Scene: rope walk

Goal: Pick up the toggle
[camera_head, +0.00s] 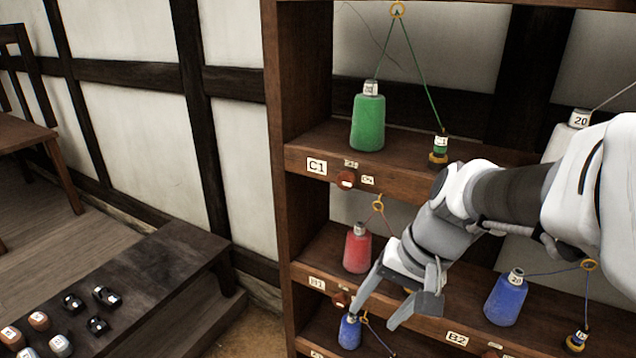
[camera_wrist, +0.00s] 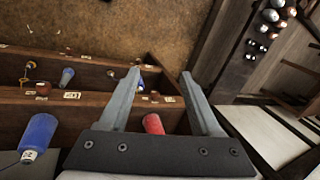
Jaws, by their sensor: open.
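No piece is clearly marked as the toggle. Small red-brown round pieces sit on the shelf fronts, one beside the C1 label (camera_head: 346,179) and one below the red cone, partly behind my finger. Similar small pieces show on the shelf edge in the wrist view (camera_wrist: 43,118). My gripper (camera_head: 372,322) is open and points down in front of the lower shelves. Its fingers are apart with nothing held between them, also in the wrist view (camera_wrist: 160,74). The left fingertip overlaps the top of a small blue cone (camera_head: 349,332) in the picture; contact cannot be told.
The wooden rack (camera_head: 297,120) holds a green cone (camera_head: 368,122), a red cone (camera_head: 357,250) and a blue cone (camera_head: 506,300), with threads through yellow rings. A dark bench (camera_head: 160,270) at left carries several small brown, white and black pieces. Floor shows between bench and rack.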

